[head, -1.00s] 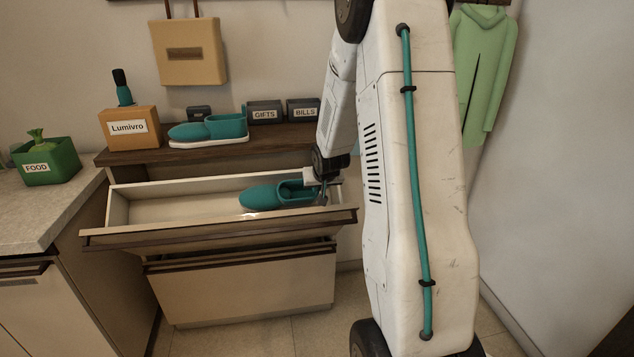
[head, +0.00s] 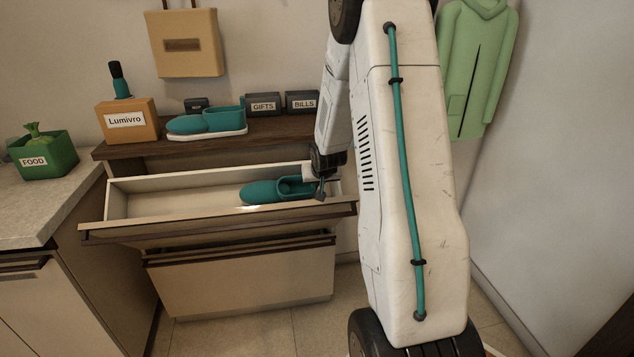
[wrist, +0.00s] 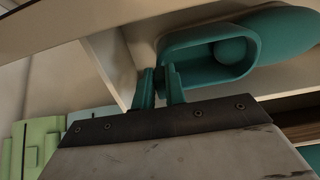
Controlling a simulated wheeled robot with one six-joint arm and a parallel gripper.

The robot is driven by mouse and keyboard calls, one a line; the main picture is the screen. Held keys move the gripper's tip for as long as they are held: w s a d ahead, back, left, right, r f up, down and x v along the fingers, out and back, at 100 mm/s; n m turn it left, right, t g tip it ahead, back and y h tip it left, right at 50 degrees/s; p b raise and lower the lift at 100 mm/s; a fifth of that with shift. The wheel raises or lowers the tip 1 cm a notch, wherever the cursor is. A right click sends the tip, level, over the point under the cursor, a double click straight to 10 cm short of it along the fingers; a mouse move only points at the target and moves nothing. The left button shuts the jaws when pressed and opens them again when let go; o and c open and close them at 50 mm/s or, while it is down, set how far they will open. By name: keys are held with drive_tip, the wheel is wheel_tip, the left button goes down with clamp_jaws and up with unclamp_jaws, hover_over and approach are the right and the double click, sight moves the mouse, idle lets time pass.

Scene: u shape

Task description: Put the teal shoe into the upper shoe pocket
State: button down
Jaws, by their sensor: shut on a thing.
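A teal shoe (head: 272,191) is in the open upper pocket (head: 147,202), a tilted-out tray of the cabinet, toward its right end. My gripper (head: 321,186) reaches in from the right and is shut on the heel end of the shoe. In the wrist view my fingers (wrist: 160,88) pinch the shoe's heel rim, and the shoe's opening (wrist: 212,50) faces the camera. Whether the shoe's sole rests on the pocket floor cannot be told. Another teal shoe (head: 205,122) with a white sole stands on the cabinet top.
The cabinet top (head: 120,152) also holds an orange box labelled Lumivro (head: 128,122) and dark GIFTS (head: 263,104) and BILLS (head: 301,103) boxes. A counter with a green FOOD bin (head: 43,157) stands left. A green coat (head: 470,70) hangs right. The pocket's left half is clear.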

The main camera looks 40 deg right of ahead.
sight(317, 186)
drive_tip(key=shift+x, duration=1.75)
drive_tip(key=c, duration=1.4)
unclamp_jaws()
drive_tip(key=shift+o, duration=0.2)
drive_tip(key=s+a+r+n+g+y, duration=0.15)
drive_tip(key=s+a+r, duration=0.35)
drive_tip(key=a+r, duration=0.5)
drive_tip(key=s+a+r+n+g+y, duration=0.15)
drive_tip(key=s+a+r, duration=0.35)
drive_tip(key=a+r, duration=0.6)
drive_tip(key=s+a+r+n+g, duration=0.1)
drive_tip(key=s+a+n, duration=0.1)
drive_tip(key=s+a, duration=0.5)
drive_tip(key=s+a+r+n+g+y, duration=0.1)
drive_tip(key=s+a, duration=0.7)
drive_tip(key=s, duration=0.9)
drive_tip(key=shift+a+r+n, duration=0.35)
drive_tip(key=shift+r+n, duration=0.05)
drive_tip(key=shift+r, duration=0.2)
